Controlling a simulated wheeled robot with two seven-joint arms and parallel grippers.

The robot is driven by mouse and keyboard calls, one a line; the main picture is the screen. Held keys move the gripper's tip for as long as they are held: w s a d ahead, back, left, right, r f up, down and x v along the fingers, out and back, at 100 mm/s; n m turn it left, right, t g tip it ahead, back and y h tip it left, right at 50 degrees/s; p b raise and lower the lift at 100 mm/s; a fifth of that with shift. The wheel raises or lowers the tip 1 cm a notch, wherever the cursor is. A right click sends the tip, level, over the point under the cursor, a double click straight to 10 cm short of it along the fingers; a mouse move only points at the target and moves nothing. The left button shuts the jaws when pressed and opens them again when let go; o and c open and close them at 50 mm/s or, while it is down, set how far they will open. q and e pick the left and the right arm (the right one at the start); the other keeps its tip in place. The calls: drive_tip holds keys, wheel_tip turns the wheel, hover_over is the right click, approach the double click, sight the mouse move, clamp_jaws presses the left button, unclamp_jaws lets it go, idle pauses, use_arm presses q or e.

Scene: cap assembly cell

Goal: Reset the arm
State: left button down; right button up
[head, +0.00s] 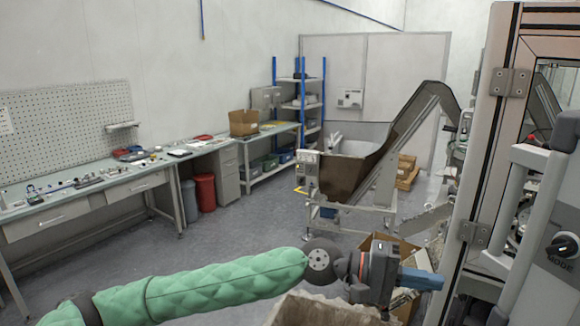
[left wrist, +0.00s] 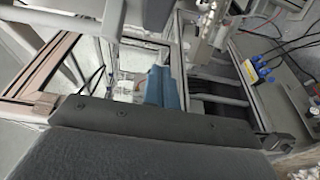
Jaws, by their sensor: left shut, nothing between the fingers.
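My left arm, in a green padded sleeve, reaches in from the lower left in the head view. My left gripper (head: 424,279), with blue fingers, points right toward the framed machine (head: 478,175). Its fingers are shut and hold nothing. In the left wrist view the blue fingers (left wrist: 163,88) show in the middle, over the machine's metal frame. Whether they touch the frame cannot be told. My right gripper is not in either view.
A cardboard box (head: 325,311) stands below my left wrist, and another open box (head: 408,250) is behind the gripper. A hopper conveyor (head: 345,178) stands farther back. A workbench (head: 88,205) runs along the left. The grey floor between is clear.

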use_arm(q)
drive_tip(key=w+a+b, duration=0.1)
drive_tip(key=w+a, duration=0.2)
drive_tip(key=w, duration=0.7)
drive_tip(key=w+a+b, duration=0.1)
drive_tip(key=w+a, duration=0.2)
drive_tip(key=w, duration=0.8)
drive_tip(key=w+a+b, duration=0.1)
drive_tip(key=w+a, duration=0.2)
drive_tip(key=w, duration=0.8)
drive_tip(key=shift+w+a+r, duration=0.15)
drive_tip(key=shift+a, duration=0.2)
